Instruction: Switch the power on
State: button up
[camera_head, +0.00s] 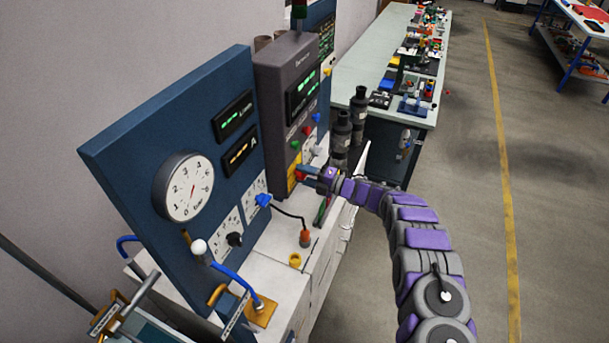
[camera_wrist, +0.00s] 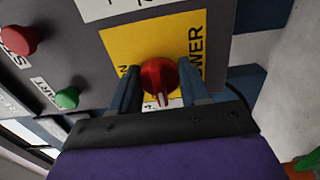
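The red power knob (camera_wrist: 155,74) sits on a yellow plate (camera_wrist: 120,42) with the word POWER, which reads sideways in the wrist view. A pale mark runs on the knob toward the bottom of that view. My gripper (camera_wrist: 164,68) is open, with one finger on each side of the knob. A small gap shows beside the right finger; whether the left finger touches the knob I cannot tell. In the head view my gripper (camera_head: 308,173) is at the lower front of the dark grey control box (camera_head: 285,60), over the yellow plate (camera_head: 292,180), and largely hides the knob.
A red button (camera_wrist: 18,40) and a green button (camera_wrist: 67,98) are beside the plate. A blue panel (camera_head: 130,150) with a round gauge (camera_head: 184,187) stands left of the box. Dark cylinders (camera_head: 342,132) stand close behind my arm.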

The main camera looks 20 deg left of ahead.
jog(key=c, duration=0.5)
jog(key=shift+f, duration=0.1)
jog(key=shift+m, duration=0.4)
jog(key=m+b, duration=0.1)
jog(key=m, duration=0.2)
jog(key=shift+s+f, duration=0.1)
jog(key=m+b, duration=0.1)
jog(key=m, duration=0.2)
jog(key=shift+m, duration=0.3)
jog(key=m, duration=1)
jog(key=shift+m, duration=0.4)
